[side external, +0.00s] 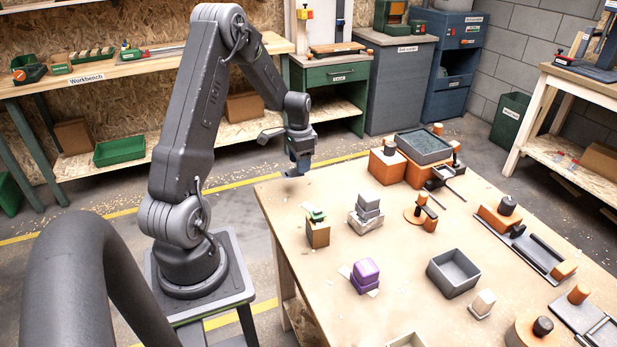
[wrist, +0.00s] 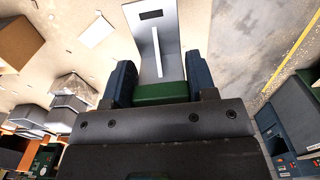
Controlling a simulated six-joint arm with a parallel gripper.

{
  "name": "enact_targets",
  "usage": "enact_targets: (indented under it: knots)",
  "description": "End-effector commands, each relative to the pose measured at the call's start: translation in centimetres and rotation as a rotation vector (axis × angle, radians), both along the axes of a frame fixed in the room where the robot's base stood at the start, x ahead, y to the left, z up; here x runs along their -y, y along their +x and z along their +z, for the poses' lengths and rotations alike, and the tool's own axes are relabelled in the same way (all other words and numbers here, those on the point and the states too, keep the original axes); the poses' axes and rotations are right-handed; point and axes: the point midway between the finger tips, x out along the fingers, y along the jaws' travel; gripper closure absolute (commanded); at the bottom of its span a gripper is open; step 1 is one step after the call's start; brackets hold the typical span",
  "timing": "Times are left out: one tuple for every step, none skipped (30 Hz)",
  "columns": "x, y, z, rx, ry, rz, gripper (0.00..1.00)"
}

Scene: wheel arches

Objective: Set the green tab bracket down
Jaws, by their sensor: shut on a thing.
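My gripper (side external: 299,163) is at the table's far left edge, above the surface. In the wrist view its two blue fingers (wrist: 158,85) are shut on the green tab bracket (wrist: 160,92). The green tab lies between the fingers, and a light grey plate with a thin rib and a dark slot reaches out beyond them. In the side view the bracket is small and mostly hidden under the fingers. It looks held in the air, but its exact height over the table (side external: 340,185) cannot be told.
A brown block (side external: 317,236) with green and white pieces on top stands near the left edge. Stacked grey blocks (side external: 367,209) are beside it. Orange blocks with a grey tray (side external: 424,146) stand at the back. A purple block (side external: 365,272) and an open grey bin (side external: 453,273) are nearer.

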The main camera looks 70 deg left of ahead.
Motion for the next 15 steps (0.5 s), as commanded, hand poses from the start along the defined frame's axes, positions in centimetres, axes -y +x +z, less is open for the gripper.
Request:
enact_targets:
  knots:
    - [0.4,0.9,-0.6,-0.001,-0.001,-0.004,0.74]
    - [0.5,1.3,-0.8,0.0,0.0,-0.003,0.74]
    - [0.7,1.7,-1.1,0.0,0.0,-0.003,0.74]
    - [0.8,2.0,-1.3,0.0,0.0,-0.002,0.74]
    - [0.9,2.2,-1.4,0.001,0.001,-0.001,0.74]
    - [0.9,2.4,-1.5,0.001,0.001,0.0,0.74]
    - [1.0,2.5,-1.6,0.001,0.001,0.0,0.74]
    - [1.0,2.6,-1.7,0.001,0.001,0.0,0.74]
    - [1.0,2.6,-1.9,0.0,0.0,0.001,0.74]
    - [1.0,2.6,-2.1,0.0,0.0,0.001,0.74]
    - [1.0,2.6,-2.4,-0.001,-0.001,0.001,0.74]
    - [1.0,2.5,-2.9,-0.001,-0.001,0.001,0.74]
    - [1.0,2.5,-3.3,-0.002,-0.001,0.001,0.74]
    - [1.0,2.5,-3.8,-0.002,-0.002,0.001,0.74]
    - [1.0,2.5,-4.4,-0.002,-0.002,0.001,0.74]
